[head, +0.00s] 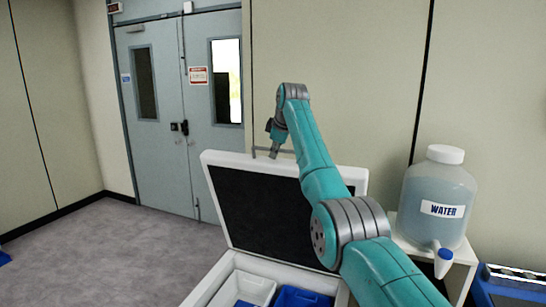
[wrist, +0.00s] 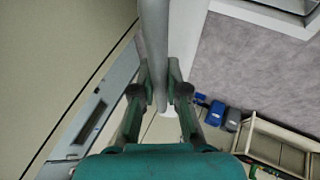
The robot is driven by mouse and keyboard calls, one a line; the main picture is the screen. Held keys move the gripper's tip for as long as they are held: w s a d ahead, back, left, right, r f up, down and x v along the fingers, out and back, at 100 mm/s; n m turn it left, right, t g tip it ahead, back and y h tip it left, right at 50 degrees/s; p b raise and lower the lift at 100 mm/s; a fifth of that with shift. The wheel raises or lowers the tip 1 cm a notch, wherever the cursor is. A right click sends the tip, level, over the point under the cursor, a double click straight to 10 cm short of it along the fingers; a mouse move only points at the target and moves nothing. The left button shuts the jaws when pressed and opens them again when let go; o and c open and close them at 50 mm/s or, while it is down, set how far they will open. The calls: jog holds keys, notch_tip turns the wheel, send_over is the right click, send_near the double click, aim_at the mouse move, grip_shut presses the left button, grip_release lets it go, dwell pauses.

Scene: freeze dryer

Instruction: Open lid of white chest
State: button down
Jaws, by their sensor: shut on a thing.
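The white chest (head: 207,285) stands at the lower middle of the head view. Its lid (head: 258,207) is raised to a steep upright angle, with its dark inner face toward me and a white rim around it. A grey bar handle (head: 262,152) shows at the lid's top edge. My arm hides the lid's right part.
A white tray (head: 246,287) and a blue tray (head: 296,298) lie inside the chest. A water jug (head: 437,200) stands on a white stand (head: 460,262) to the right. Grey double doors (head: 165,120) stand behind. The floor (head: 110,250) at left is mostly clear.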

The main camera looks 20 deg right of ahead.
jog(key=shift+w+d+r, duration=0.2)
jog(key=shift+w+d, duration=0.1)
jog(key=shift+w, duration=0.1)
jog(key=c, duration=1.2)
grip_release()
jog(key=v, duration=1.2)
